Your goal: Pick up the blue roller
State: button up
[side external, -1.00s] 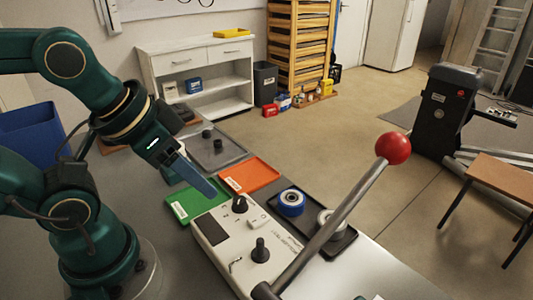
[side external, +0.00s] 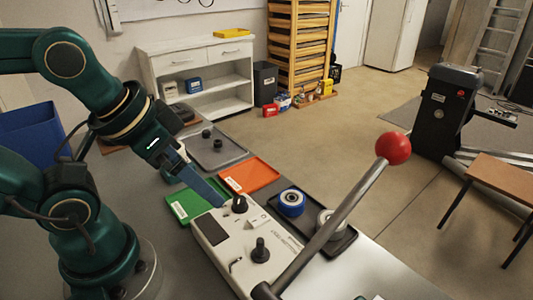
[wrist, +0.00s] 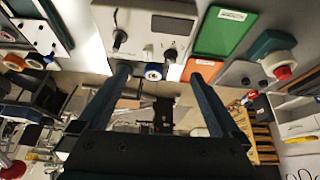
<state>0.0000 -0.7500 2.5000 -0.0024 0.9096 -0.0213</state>
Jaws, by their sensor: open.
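The blue roller (side external: 291,203), a blue ring with a pale hub, sits in a dark tray (side external: 345,245) beside a grey-white roller (side external: 327,218). In the wrist view the blue roller (wrist: 153,72) appears between my two fingers, farther off. My gripper (side external: 212,195) is above the green tray and the left end of the control box, left of the roller and apart from it. In the wrist view both fingers of my gripper (wrist: 160,73) are spread wide with nothing between them at close range.
The pale control box (side external: 220,240) with black knobs stands left of the dark tray. A long lever with a red ball (side external: 393,148) slants up in front of the tray. Green (side external: 182,210) and orange (side external: 248,175) trays and a grey tray (side external: 215,154) lie behind.

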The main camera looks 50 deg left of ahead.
notch_tip(320, 180, up, 2)
jog(key=d+n+h, duration=0.1)
jog(key=d+n, duration=0.1)
jog(key=n+g+h, duration=0.5)
jog(key=n+h, duration=0.5)
jog(key=n, duration=0.3)
send_over(295, 201)
jog(key=a, duration=0.2)
notch_tip(295, 201, down, 6)
jog(key=shift+n+h, duration=0.8)
jog(key=shift+n, duration=0.1)
jog(key=f, duration=0.1)
jog(key=a+f, duration=0.1)
jog(key=f, duration=0.1)
jog(key=w+f, duration=0.1)
jog(key=shift+a+f, duration=0.15)
jog(key=shift+a, duration=0.2)
jog(key=shift+n+t+h, duration=0.3)
jog(key=shift+n+h, duration=0.1)
jog(key=shift+n, duration=0.5)
jog(key=f, duration=0.1)
jog(key=a+f, duration=0.1)
jog(key=f, duration=0.1)
jog(key=s+f, duration=0.1)
jog(key=shift+a+f, duration=0.3)
jog(key=shift+f, duration=0.3)
jog(key=shift+x, duration=2.4)
